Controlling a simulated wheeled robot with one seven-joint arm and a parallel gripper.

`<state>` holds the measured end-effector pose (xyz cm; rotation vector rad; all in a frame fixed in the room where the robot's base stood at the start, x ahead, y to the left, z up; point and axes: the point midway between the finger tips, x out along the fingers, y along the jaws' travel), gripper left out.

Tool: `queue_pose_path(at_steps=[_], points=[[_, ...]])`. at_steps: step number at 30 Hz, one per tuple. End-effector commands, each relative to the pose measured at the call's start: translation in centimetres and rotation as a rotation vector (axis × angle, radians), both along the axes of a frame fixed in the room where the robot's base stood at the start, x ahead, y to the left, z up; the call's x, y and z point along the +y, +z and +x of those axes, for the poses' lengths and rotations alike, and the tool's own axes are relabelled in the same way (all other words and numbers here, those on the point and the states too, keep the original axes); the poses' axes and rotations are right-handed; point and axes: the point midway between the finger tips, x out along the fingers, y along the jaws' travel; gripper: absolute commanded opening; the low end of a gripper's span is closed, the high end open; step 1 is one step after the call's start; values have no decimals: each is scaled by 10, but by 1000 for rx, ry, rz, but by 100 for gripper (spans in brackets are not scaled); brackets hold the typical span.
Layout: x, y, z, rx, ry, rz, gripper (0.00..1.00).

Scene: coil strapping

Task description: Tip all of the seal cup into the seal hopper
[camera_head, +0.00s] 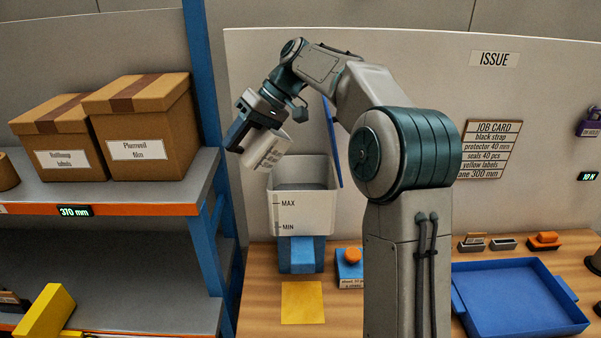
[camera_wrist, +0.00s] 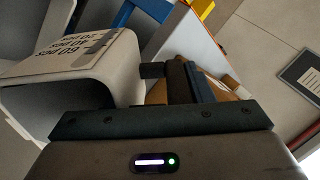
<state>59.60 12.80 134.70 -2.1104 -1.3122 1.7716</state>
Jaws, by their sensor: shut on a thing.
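The seal cup (camera_head: 265,150) is a pale cup with dark printed marks, held tilted in my gripper (camera_head: 246,131). In the head view it is above and left of the seal hopper's opening, apart from the counter. In the wrist view the cup (camera_wrist: 90,62) shows lines of PCS marks, and its mouth faces the lower left. No seals can be made out inside. The seal hopper (camera_head: 303,214) is a pale bin with MAX and MIN lines on a blue base. Its inside looks grey, and I cannot tell its contents. A blue flap (camera_head: 332,143) stands at its right.
A blue shelf post (camera_head: 205,100) and two cardboard boxes (camera_head: 150,125) stand left of my gripper. A yellow card (camera_head: 303,302) lies before the hopper. A blue block with an orange knob (camera_head: 352,256) is beside it. A blue tray (camera_head: 515,298) lies at right.

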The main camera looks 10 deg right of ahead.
Motion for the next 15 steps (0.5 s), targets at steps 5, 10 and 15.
queue_pose_path(at_steps=[5,10,15], points=[[-1,4,0,-2,1,26,0],[-2,7,0,-1,0,49,0],[-4,9,0,1,0,71,0]])
